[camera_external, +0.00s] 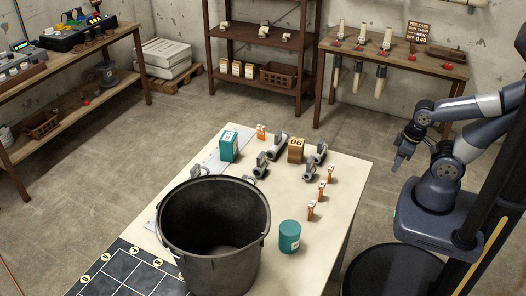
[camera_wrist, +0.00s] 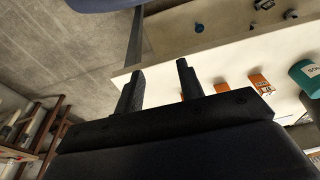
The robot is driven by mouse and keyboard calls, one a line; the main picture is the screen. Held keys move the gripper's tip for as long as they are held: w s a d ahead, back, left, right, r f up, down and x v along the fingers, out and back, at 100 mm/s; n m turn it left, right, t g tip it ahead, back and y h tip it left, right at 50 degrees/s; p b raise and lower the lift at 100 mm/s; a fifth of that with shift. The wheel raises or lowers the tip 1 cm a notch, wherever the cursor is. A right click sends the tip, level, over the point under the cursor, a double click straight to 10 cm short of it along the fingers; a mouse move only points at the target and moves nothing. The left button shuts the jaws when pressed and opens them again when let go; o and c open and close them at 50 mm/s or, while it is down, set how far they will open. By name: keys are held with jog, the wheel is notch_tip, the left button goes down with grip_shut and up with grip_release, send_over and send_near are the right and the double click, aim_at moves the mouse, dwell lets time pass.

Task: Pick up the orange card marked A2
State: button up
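Several small orange cards stand on the pale table. Three form a row near its right edge in the external view: a far one (camera_external: 331,173), a middle one (camera_external: 322,190) and a near one (camera_external: 311,210). Another orange card (camera_external: 261,131) stands at the far edge. Their marks are too small to read, so I cannot tell which is A2. The wrist view shows an orange card (camera_wrist: 261,84) and another (camera_wrist: 221,88), right of my fingers. My gripper (camera_wrist: 160,68) is open and empty, fingers apart. In the external view my gripper (camera_external: 399,165) hangs off the table's right side.
A large black bucket (camera_external: 213,225) and a teal can (camera_external: 290,236) stand on the table (camera_external: 335,215). A teal box (camera_external: 228,146), a brown block marked 06 (camera_external: 296,151) and grey pipe fittings (camera_external: 277,146) stand farther back. Floor is clear between my arm and the table.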

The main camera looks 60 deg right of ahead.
jog(key=shift+o, duration=0.3)
jog(key=shift+s+f, duration=0.1)
jog(key=o, duration=0.4)
jog(key=t+b, duration=1)
jog(key=b, duration=0.2)
send_near(333, 167)
jog(key=shift+n, duration=0.3)
jog(key=w+f, duration=0.3)
jog(key=shift+a+f, duration=0.2)
jog(key=shift+a, duration=0.05)
jog(key=shift+w+d+r+t, duration=0.2)
jog(key=shift+w+t, duration=0.3)
jog(key=shift+w, duration=0.1)
jog(key=shift+b+x, duration=1.05)
jog(key=shift+x, duration=2.65)
